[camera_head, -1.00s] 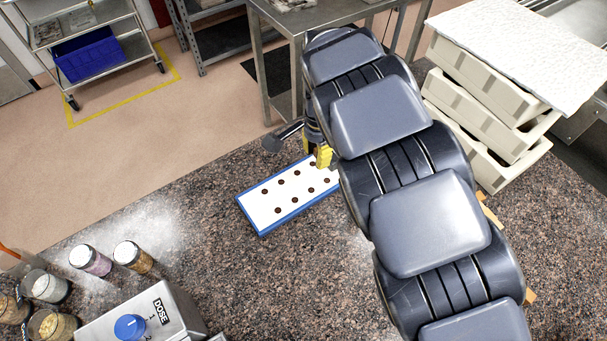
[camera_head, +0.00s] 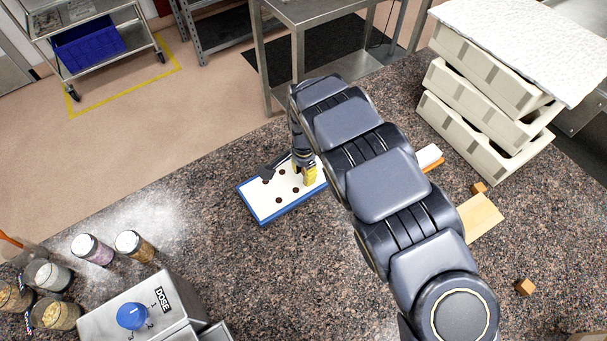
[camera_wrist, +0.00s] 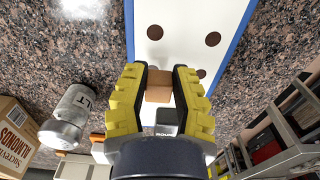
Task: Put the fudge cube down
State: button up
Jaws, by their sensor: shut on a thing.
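My gripper (camera_head: 306,176) is over the white board with a blue rim (camera_head: 262,216). In the wrist view my yellow fingers (camera_wrist: 158,86) are shut on the tan-brown fudge cube (camera_wrist: 158,78), one on each side. The same board (camera_wrist: 180,12), marked with dark brown round spots, lies beyond the fingertips. In the head view the cube is hidden by my fingers and arm. Whether the cube touches the board cannot be told.
Two brown cubes (camera_head: 479,188) (camera_head: 525,287) and a wooden board (camera_head: 478,218) lie right of my arm. Several jars (camera_head: 92,248) and a metal dose box (camera_head: 150,310) stand at front left. Stacked cream trays (camera_head: 487,105) stand at back right. Counter left of the board is clear.

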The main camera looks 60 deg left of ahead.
jog(key=shift+f, duration=0.95)
jog(key=o, duration=0.7)
jog(key=shift+f, duration=0.15)
